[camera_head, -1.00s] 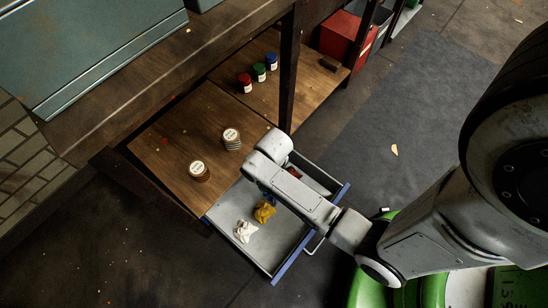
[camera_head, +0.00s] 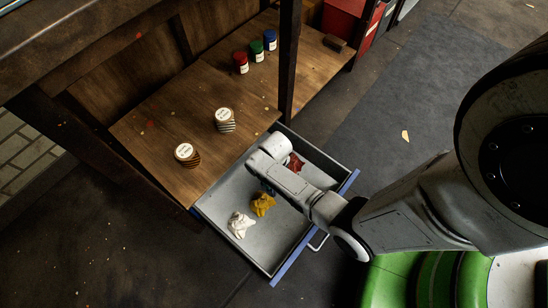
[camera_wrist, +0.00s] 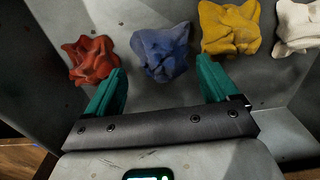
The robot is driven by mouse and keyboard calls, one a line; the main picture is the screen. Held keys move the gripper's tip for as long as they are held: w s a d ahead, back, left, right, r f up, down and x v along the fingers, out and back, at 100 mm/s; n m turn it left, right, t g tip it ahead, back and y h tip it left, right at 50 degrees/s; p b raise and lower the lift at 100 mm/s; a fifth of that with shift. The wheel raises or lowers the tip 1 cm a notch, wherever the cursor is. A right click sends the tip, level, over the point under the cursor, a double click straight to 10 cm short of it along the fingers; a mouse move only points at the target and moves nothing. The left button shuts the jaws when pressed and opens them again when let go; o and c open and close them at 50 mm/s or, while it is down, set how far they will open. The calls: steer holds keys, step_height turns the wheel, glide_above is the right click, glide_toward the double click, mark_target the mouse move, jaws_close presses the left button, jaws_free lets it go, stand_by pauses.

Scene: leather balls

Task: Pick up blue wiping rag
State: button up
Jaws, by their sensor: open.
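The blue wiping rag (camera_wrist: 162,52) lies crumpled on the drawer floor, between a red rag (camera_wrist: 92,60) and a yellow rag (camera_wrist: 230,27) in the wrist view. My gripper (camera_wrist: 158,80) is open, its two green fingers pointing at the blue rag, one toward each side of it. I cannot tell how far above the rag the fingertips are. In the head view my arm hides most of the blue rag; a small blue patch (camera_head: 268,188) shows beside the yellow rag (camera_head: 263,205). The gripper itself is hidden there behind the arm.
A white rag (camera_head: 240,224) lies in the same open grey drawer (camera_head: 262,252), which has raised walls and a blue front edge. Two round tins (camera_head: 225,120) (camera_head: 187,155) and several small jars (camera_head: 256,50) stand on the wooden shelf beside it. Dark table legs rise nearby.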

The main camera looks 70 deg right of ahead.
steer(key=shift+w+a+f+b, duration=0.1)
steer(key=shift+w+f+b, duration=0.05)
steer(key=shift+f+b, duration=1.05)
steer(key=shift+w+f+b, duration=0.1)
steer(key=shift+f+b, duration=0.75)
steer(key=shift+f, duration=0.6)
steer(key=shift+r, duration=0.1)
steer(key=shift+c, duration=0.5)
steer(key=c, duration=0.8)
